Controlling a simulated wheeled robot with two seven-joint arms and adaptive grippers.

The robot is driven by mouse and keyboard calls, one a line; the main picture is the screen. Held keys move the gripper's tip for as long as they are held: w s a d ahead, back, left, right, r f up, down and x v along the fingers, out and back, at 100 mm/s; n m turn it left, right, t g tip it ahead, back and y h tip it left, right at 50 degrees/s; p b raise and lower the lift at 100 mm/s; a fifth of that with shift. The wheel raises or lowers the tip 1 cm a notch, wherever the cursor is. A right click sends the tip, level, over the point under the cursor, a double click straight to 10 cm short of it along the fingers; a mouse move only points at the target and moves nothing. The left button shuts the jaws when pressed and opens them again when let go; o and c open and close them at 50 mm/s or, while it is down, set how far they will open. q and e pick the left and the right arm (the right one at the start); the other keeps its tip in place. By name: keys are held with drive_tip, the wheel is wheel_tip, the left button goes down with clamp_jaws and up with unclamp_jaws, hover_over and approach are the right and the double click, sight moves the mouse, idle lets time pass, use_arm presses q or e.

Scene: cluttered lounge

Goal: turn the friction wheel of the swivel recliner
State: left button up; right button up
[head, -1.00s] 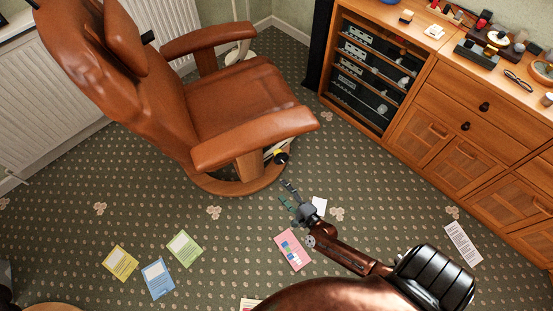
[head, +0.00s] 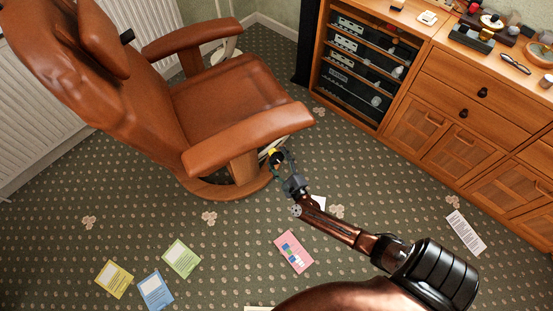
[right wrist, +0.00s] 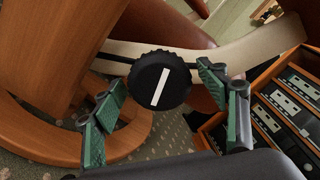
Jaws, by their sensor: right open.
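The brown leather swivel recliner (head: 225,95) stands on a round wooden base at the left centre of the head view. Its friction wheel (right wrist: 160,79) is a black ridged knob with a white bar across its face, tilted slightly right of upright, in the right wrist view. In the head view the wheel (head: 276,158) is small, under the near armrest. My right gripper (right wrist: 169,112) is open, with green-padded fingers to the left and right of the wheel's lower part. I cannot tell whether either pad touches it. My left gripper is not in view.
A wooden cabinet (head: 450,105) with a hi-fi rack (head: 368,65) stands to the right. Coloured leaflets lie on the carpet, among them a pink one (head: 293,251) beside my right arm. A radiator (head: 45,110) is behind the recliner. The carpet in front is otherwise mostly clear.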

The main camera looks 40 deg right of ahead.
drive_tip(key=shift+c, duration=0.4)
drive_tip(key=c, duration=1.1)
